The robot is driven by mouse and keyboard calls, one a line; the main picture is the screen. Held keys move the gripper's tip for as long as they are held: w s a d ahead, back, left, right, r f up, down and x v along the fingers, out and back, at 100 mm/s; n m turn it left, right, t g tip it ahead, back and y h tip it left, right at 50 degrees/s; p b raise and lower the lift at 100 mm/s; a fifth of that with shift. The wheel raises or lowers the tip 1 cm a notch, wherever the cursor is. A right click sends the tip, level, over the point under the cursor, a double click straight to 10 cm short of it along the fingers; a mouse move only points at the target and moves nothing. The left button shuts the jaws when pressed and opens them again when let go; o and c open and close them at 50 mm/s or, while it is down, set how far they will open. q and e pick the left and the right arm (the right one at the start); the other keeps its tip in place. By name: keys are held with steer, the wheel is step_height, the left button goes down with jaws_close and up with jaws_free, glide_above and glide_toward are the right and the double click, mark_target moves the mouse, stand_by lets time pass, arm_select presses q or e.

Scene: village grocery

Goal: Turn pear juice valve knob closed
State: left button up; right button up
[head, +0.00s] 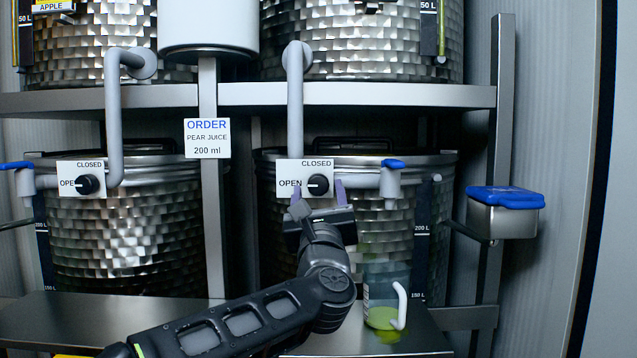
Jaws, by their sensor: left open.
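A black valve knob (318,185) sits on a white OPEN/CLOSED plate (290,172) at the lower right tank (283,240). Its white mark appears to point left, toward OPEN. My left gripper (319,193) reaches up from below, open. Its two purple fingertips stand to either side of the knob; I cannot tell whether they touch it. A spout (390,182) with a blue lever is right of the knob. Below it, a clear jug (385,290) with a pale handle holds a little green liquid. No tank label saying pear is readable here. My right gripper is not in view.
A second knob (87,184) with the same plate is at the lower left tank. An order card (207,138) reads pear juice, 200 ml. A blue-lidded metal box (504,213) is at the right. Pipes and a metal shelf (370,95) are above.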

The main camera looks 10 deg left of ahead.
arm_select(q)
steer(key=shift+w+a+r, duration=0.15)
steer(key=shift+w, duration=0.3)
steer(key=shift+c, duration=0.2)
jaws_close()
